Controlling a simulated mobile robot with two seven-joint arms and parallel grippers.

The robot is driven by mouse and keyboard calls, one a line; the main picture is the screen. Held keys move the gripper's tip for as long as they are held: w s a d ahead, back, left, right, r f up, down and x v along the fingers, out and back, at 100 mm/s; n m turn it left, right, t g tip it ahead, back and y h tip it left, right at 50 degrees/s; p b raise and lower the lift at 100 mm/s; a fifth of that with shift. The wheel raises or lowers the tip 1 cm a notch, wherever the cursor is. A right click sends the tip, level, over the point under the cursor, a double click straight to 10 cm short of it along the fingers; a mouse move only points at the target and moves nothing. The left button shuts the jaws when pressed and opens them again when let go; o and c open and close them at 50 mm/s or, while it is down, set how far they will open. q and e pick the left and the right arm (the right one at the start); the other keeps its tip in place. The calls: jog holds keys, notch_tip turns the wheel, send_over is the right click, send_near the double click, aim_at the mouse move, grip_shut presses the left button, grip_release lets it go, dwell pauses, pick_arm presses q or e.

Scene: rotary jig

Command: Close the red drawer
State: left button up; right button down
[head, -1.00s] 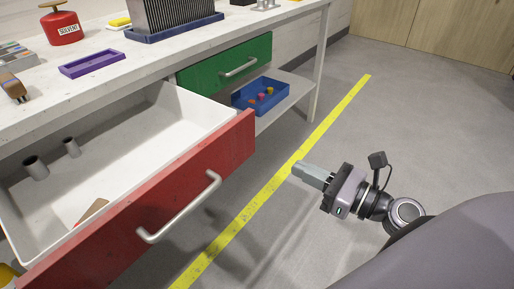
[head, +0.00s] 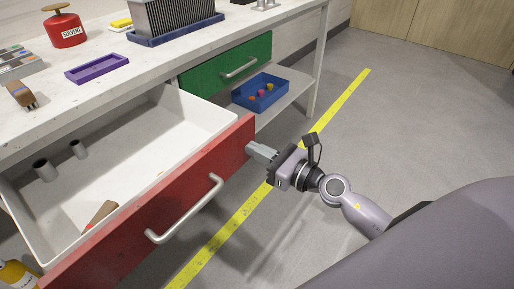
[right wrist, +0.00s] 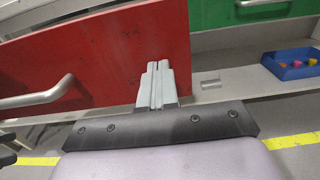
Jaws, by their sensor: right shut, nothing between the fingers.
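The red drawer (head: 165,222) stands pulled out from the white workbench, with its white inside showing. It has a silver bar handle (head: 188,212). Two grey cylinders (head: 60,160) and a brown-handled tool (head: 101,214) lie in it. My right gripper (head: 250,148) is shut and empty, with its tips close to the right end of the red front. In the right wrist view, the shut fingers (right wrist: 157,85) point at the red front (right wrist: 105,55), right of the handle (right wrist: 35,95). I cannot tell whether they touch it. My left gripper is not in view.
A green drawer (head: 215,72) beside it is shut. A blue bin (head: 262,92) with small coloured pieces sits on the lower shelf. The bench top holds a purple tray (head: 97,69) and a red solvent can (head: 64,28). The floor right of the yellow line (head: 335,108) is clear.

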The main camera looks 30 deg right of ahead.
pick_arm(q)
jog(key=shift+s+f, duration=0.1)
pick_arm(e)
jog(key=shift+w, duration=0.15)
jog(key=shift+w+a, duration=0.1)
